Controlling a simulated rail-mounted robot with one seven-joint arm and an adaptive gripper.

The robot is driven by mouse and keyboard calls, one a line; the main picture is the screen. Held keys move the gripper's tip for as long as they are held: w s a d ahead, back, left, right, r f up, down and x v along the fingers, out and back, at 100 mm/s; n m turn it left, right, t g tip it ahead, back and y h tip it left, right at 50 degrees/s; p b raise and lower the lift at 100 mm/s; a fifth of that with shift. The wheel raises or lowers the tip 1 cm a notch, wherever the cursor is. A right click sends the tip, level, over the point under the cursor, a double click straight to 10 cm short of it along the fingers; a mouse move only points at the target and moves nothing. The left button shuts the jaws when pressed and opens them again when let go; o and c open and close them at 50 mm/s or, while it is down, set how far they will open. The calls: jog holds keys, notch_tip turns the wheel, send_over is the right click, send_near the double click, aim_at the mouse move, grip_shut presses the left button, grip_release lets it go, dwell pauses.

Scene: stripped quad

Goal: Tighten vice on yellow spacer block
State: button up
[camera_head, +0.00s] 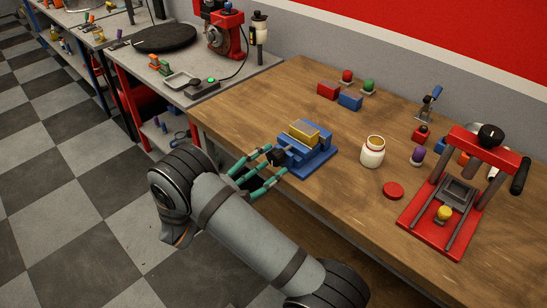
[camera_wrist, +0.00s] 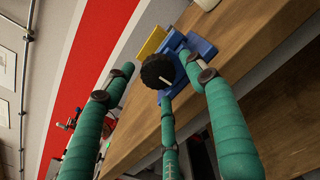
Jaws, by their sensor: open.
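The blue vice (camera_head: 312,160) stands on the wooden bench near its front left edge. The yellow spacer block (camera_head: 304,133) sits at the top of the vice, between its jaws as far as I can see. The vice's black round knob (camera_head: 276,157) faces my gripper (camera_head: 259,172). My gripper has green fingers and is open, its fingertips spread around or just short of the knob. In the wrist view the knob (camera_wrist: 157,71) lies between the fingers, with the blue vice (camera_wrist: 201,46) and yellow block (camera_wrist: 152,42) behind it. Contact with the knob cannot be told.
A cream jar (camera_head: 372,152) and a red lid (camera_head: 393,191) are right of the vice. A red press (camera_head: 430,236) stands farther right. Red and blue blocks (camera_head: 350,100) lie behind. The bench is clear around the vice's left side.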

jog(key=shift+x, duration=1.2)
jog(key=shift+c, duration=1)
jog(key=shift+s+f, duration=0.1)
jog(key=c, duration=0.9)
